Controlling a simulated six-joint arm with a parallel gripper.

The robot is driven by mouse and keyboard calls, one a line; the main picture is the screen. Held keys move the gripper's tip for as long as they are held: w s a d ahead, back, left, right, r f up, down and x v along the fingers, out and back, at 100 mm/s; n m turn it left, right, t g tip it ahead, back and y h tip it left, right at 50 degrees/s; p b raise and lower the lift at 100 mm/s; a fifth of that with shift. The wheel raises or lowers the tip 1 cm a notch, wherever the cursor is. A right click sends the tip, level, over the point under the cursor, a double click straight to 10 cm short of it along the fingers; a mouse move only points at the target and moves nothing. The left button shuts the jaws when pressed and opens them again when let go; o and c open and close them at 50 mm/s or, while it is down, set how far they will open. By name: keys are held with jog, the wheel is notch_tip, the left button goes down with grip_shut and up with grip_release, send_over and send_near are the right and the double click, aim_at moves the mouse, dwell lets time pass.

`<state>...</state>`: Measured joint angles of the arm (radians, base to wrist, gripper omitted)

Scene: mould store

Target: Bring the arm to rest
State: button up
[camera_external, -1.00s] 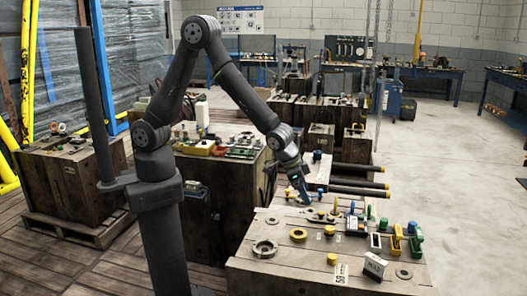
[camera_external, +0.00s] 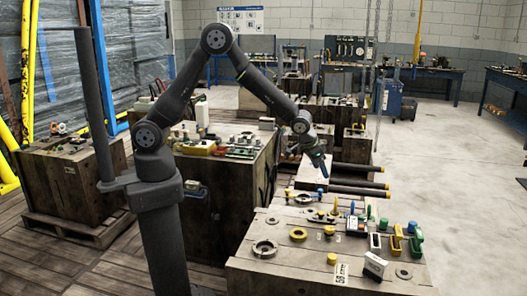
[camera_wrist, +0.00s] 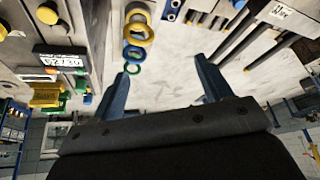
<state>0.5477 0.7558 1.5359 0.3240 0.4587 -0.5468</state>
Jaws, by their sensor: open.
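In the wrist view my gripper (camera_wrist: 162,68) shows two blue fingers spread wide apart. Nothing is held between them; pale floor shows through the gap.
Another laden block (camera_external: 225,190) stands left. Floor at right is clear.

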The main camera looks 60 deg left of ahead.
jog(key=shift+w+a, duration=0.85)
